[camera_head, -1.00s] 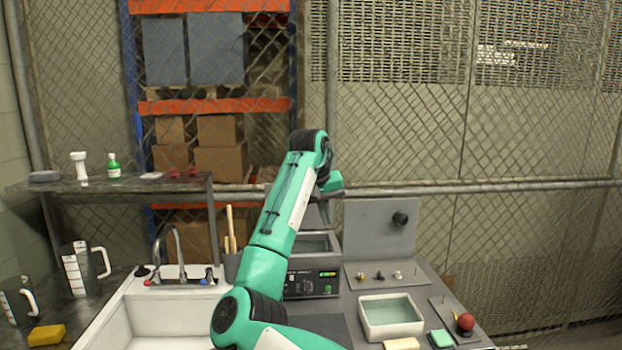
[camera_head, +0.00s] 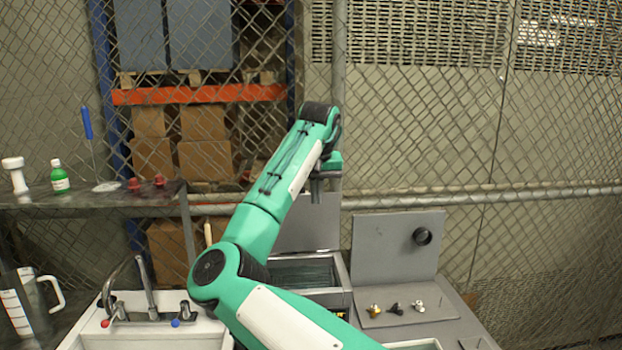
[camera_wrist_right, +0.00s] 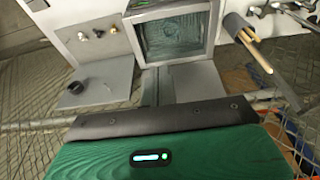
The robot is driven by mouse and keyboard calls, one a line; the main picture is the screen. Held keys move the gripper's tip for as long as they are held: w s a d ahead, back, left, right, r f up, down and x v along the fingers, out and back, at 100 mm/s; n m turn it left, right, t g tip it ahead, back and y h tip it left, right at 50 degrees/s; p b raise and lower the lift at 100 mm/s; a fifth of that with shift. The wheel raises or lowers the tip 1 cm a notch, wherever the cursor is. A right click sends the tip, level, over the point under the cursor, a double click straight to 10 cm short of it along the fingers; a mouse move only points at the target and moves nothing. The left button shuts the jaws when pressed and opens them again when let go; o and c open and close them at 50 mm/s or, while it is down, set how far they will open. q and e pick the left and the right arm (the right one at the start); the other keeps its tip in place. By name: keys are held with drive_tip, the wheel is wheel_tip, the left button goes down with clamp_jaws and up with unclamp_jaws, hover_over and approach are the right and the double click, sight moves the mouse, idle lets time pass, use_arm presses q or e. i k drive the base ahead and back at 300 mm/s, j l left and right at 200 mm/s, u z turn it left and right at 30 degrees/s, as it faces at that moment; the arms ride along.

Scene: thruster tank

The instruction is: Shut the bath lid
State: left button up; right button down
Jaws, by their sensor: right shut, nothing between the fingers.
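The bath's open tank (camera_head: 300,271) stands right of the sink, partly hidden by my right arm in the head view. It also shows at the top of the wrist view (camera_wrist_right: 172,42), with liquid inside. The bath lid (camera_head: 310,232) is a grey panel standing raised at the tank's back edge. In the wrist view a grey panel (camera_wrist_right: 201,82) beside the tank looks like this lid. My right gripper (camera_head: 317,196) is shut and empty, pointing down at the upper part of the lid in the head picture. I cannot tell whether it touches the lid. My left gripper is out of view.
A grey upright board (camera_head: 385,248) with a black knob stands right of the bath, with small fittings (camera_head: 396,307) before it. A faucet (camera_head: 145,285) and sink (camera_head: 150,337) are at left. A shelf (camera_head: 100,198) holds bottles. A chain-link fence (camera_head: 440,130) closes the back.

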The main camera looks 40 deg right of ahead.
sight(306, 227)
drive_tip(key=i+l, duration=0.35)
drive_tip(key=l, duration=0.15)
drive_tip(key=i+l, duration=0.3)
drive_tip(key=l, duration=0.15)
